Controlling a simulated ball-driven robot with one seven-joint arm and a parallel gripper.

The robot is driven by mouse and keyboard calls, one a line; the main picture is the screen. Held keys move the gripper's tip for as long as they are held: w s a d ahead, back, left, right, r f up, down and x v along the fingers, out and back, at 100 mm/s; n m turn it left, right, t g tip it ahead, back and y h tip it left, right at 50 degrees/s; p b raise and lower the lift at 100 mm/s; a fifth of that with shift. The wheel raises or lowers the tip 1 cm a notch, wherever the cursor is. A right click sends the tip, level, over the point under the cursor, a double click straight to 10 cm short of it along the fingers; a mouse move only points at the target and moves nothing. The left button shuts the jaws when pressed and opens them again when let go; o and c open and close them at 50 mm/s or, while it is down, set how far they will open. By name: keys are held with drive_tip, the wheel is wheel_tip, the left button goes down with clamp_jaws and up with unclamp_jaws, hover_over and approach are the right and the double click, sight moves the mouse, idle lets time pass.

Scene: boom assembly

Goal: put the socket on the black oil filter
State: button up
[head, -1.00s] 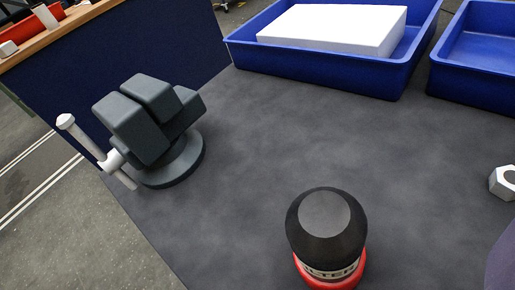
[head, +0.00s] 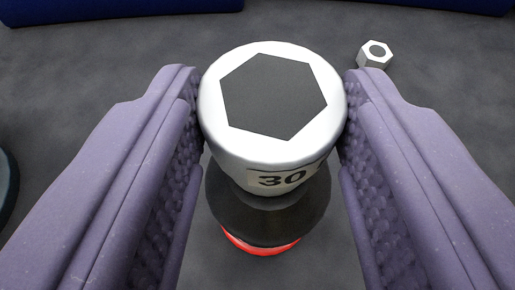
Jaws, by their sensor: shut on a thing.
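The socket (head: 222,137) is a white, round piece with a dark hexagon on its top face and a label reading 30 on its side. My gripper (head: 272,110) is shut on the socket, with one purple padded finger on each side of it. The black oil filter (head: 268,222) stands on the dark table below the socket, with a red base (head: 262,247). The socket hides the top of the filter. From this angle I cannot tell whether the socket touches the filter or hangs just above it.
A white hex nut (head: 375,54) lies on the table at the upper right. Edges of blue trays (head: 120,10) show along the top. A dark rounded thing (head: 6,185) shows at the left edge. The grey tabletop around the filter is otherwise clear.

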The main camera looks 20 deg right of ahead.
drive_tip(key=shift+s+r, duration=0.1)
drive_tip(key=o, duration=1.2)
drive_tip(key=p+v, duration=0.5)
drive_tip(key=v, duration=0.7)
